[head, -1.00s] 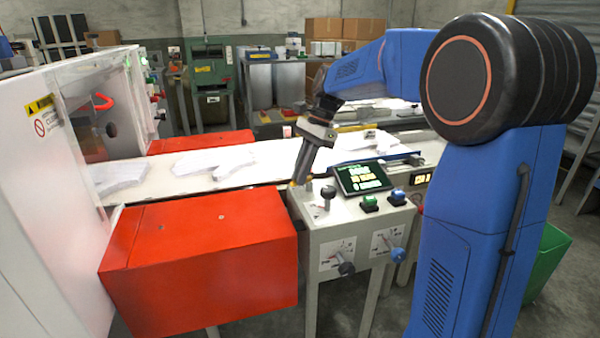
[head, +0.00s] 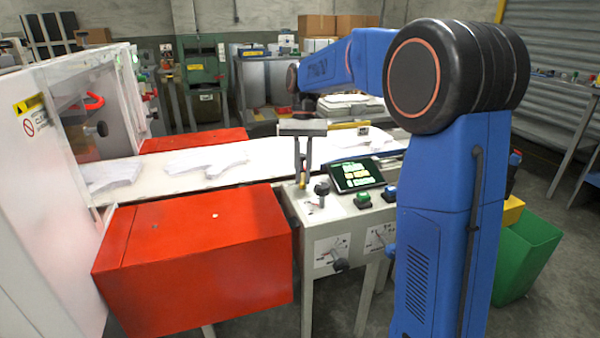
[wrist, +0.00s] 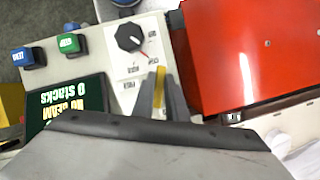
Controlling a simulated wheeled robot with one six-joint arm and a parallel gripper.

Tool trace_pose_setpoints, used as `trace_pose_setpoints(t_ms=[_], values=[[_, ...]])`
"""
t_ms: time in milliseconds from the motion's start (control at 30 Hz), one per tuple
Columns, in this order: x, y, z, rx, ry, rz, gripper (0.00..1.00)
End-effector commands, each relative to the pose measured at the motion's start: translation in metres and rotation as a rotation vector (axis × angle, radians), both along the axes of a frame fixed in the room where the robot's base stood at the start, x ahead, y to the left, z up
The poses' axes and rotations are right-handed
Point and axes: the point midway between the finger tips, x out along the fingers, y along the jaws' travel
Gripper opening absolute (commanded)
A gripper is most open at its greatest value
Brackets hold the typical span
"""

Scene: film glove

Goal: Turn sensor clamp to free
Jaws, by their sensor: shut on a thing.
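My gripper (head: 302,182) points down at the top of the grey control box, left of a black knob (head: 322,188). In the wrist view my gripper (wrist: 158,98) has its two grey fingers closed on a narrow yellow piece (wrist: 160,88). The yellow piece also shows low between the fingers in the head view. In the wrist view the black knob (wrist: 130,36) sits on a white label plate with a red pointer line, apart from the fingers. I cannot read the labels or tell which part is the sensor clamp.
A display (head: 356,174), a green button (head: 363,200) and a blue button (head: 389,193) are right of the knob. A red housing (head: 195,245) stands left. A white conveyor (head: 140,172) with flat white pieces runs behind.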

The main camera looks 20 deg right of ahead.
Motion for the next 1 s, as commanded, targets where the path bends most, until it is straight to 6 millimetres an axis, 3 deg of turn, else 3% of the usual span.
trace_pose_setpoints(t_ms=[500,1000], values=[[-0.001,-0.009,0.001,-0.001,-0.003,0.33,0.0],[-0.001,-0.011,0.001,0.0,-0.003,0.386,0.0]])
